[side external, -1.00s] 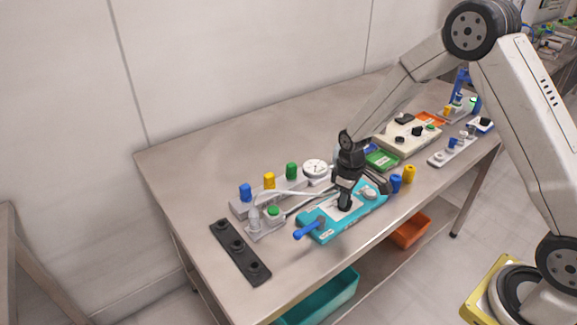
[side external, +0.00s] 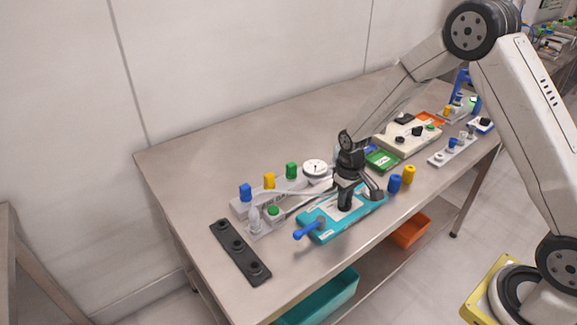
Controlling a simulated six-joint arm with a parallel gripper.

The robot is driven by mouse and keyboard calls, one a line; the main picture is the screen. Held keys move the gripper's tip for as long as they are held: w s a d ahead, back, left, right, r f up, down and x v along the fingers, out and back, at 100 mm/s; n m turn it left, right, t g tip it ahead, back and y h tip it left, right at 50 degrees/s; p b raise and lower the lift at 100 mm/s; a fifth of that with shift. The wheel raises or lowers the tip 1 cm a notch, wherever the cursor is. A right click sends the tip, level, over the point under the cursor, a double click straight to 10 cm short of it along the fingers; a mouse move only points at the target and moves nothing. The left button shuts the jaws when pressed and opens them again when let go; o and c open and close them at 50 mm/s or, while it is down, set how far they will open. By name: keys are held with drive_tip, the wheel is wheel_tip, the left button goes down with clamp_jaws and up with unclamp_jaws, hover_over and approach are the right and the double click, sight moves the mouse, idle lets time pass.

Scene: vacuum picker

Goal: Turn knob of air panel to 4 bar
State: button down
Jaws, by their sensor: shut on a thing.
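The air panel (side external: 318,234) is a teal plate with a white label area, lying on the table near its front edge. A blue lever (side external: 307,231) sticks out at its left end. My gripper (side external: 346,203) points straight down over the middle of the panel. It is shut on the panel's dark knob, which is mostly hidden by the fingers. A dark side part of my gripper now covers the round pale gauge at the panel's right end, so no reading shows. A white round dial (side external: 315,169) stands behind on a grey rail; its reading is too small to tell.
The grey rail (side external: 240,209) behind carries blue, yellow and green caps. Blue (side external: 394,183) and yellow (side external: 409,174) cylinders stand close to the panel's right. A green tray (side external: 383,160) lies behind my gripper.

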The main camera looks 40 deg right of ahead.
sight(347, 201)
drive_tip(key=c, duration=0.6)
unclamp_jaws()
drive_tip(key=shift+o, duration=0.2)
drive_tip(key=shift+r, duration=0.15)
drive_tip(key=shift+r, duration=3.75)
drive_tip(key=shift+s+a+r, duration=0.15)
drive_tip(key=shift+s+r, duration=0.1)
drive_tip(key=shift+s, duration=0.15)
drive_tip(key=s+a+r+t, duration=0.1)
drive_tip(key=s, duration=0.6)
drive_tip(key=s+a+r+t, duration=0.1)
drive_tip(key=s+a+r, duration=0.1)
drive_tip(key=s, duration=0.5)
drive_tip(key=shift+s+t, duration=0.15)
drive_tip(key=shift+t, duration=0.15)
